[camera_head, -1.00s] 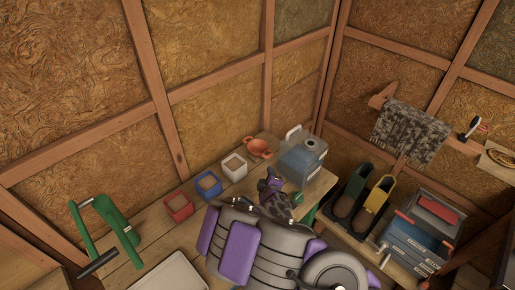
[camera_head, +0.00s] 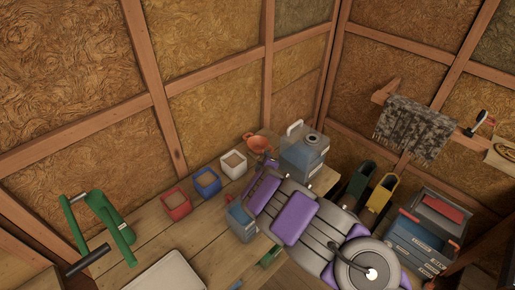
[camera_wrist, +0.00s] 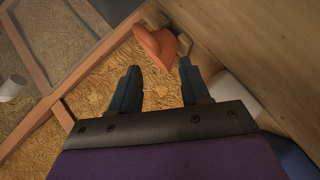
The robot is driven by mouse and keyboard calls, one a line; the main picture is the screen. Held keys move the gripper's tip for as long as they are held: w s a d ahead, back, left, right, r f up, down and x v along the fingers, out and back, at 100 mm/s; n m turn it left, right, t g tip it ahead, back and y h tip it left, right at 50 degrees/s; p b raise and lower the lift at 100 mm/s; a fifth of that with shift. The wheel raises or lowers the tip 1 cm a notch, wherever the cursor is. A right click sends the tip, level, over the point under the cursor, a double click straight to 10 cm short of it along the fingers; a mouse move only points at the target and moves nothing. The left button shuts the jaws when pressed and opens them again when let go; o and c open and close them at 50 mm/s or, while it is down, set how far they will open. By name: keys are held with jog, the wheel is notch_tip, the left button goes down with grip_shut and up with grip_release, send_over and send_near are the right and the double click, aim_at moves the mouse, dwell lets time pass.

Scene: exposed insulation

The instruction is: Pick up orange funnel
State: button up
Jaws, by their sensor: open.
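The orange funnel (camera_head: 259,144) lies at the back of the wooden workbench, between the white square pot and the grey-blue jug. Its lower right side is close to my arm in the head view. In the wrist view the funnel (camera_wrist: 154,46) shows just beyond the fingertips, roughly between them. My gripper (camera_wrist: 159,67) is open, with its two dark fingers apart and nothing held. I cannot tell whether either finger touches the funnel. In the head view my purple and grey arm hides most of the gripper.
The grey-blue jug (camera_head: 304,155) stands right of the funnel. White (camera_head: 233,164), blue (camera_head: 206,182) and red (camera_head: 177,203) pots stand to the left. A small blue container (camera_head: 240,221) is beside my arm. Toolboxes (camera_head: 422,240) sit at right.

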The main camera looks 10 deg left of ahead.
jog(key=shift+b+x, duration=1.3)
jog(key=shift+x, duration=1.5)
jog(key=shift+w+d, duration=0.15)
jog(key=shift+w, duration=0.2)
grip_shut()
